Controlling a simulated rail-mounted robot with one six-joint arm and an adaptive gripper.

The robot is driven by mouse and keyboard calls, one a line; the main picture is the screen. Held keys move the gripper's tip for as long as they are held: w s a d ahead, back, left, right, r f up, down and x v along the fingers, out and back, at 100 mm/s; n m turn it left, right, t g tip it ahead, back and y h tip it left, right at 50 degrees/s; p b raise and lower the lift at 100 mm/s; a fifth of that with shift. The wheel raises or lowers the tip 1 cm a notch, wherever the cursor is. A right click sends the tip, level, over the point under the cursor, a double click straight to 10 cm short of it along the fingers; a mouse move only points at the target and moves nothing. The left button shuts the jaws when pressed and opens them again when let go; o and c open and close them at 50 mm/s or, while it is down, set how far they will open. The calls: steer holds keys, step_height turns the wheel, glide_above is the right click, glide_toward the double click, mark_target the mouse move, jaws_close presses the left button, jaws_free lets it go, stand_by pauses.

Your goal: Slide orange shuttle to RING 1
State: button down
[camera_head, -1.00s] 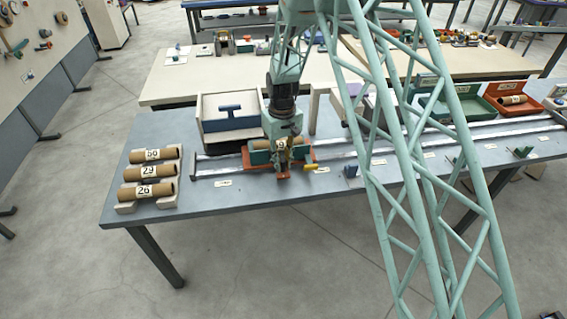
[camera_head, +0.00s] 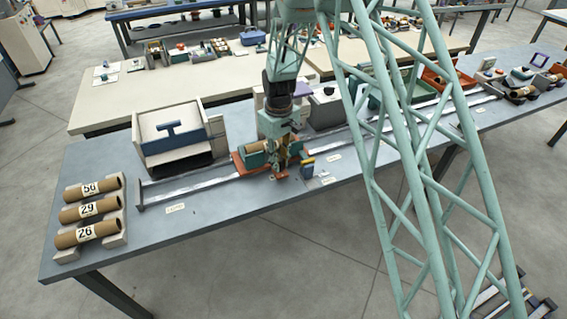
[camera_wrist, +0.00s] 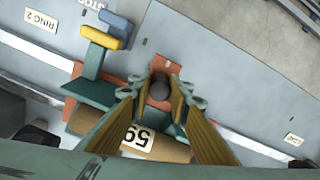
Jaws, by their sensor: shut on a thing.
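The orange shuttle (camera_head: 243,163) sits on the long rail in the head view and carries a brown tube with a number label. It also shows in the wrist view (camera_wrist: 140,70), with the tube (camera_wrist: 178,149) across it. My gripper (camera_head: 281,172) is down at the shuttle's front side. In the wrist view my gripper (camera_wrist: 160,86) is shut around a dark round grip (camera_wrist: 159,92) on the shuttle. The RING 2 label (camera_wrist: 42,20) lies on the table at upper left. I cannot read a RING 1 label; another label (camera_wrist: 293,139) is too small to read.
A rack of numbered tubes (camera_head: 90,210) stands at left. A white open box (camera_head: 175,138) stands behind the rail.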

steer(key=shift+d, duration=0.2)
steer(key=c, duration=2.4)
jaws_free()
steer(key=shift+w+r, duration=0.1)
steer(key=shift+r, duration=0.05)
steer(key=shift+r, duration=5.85)
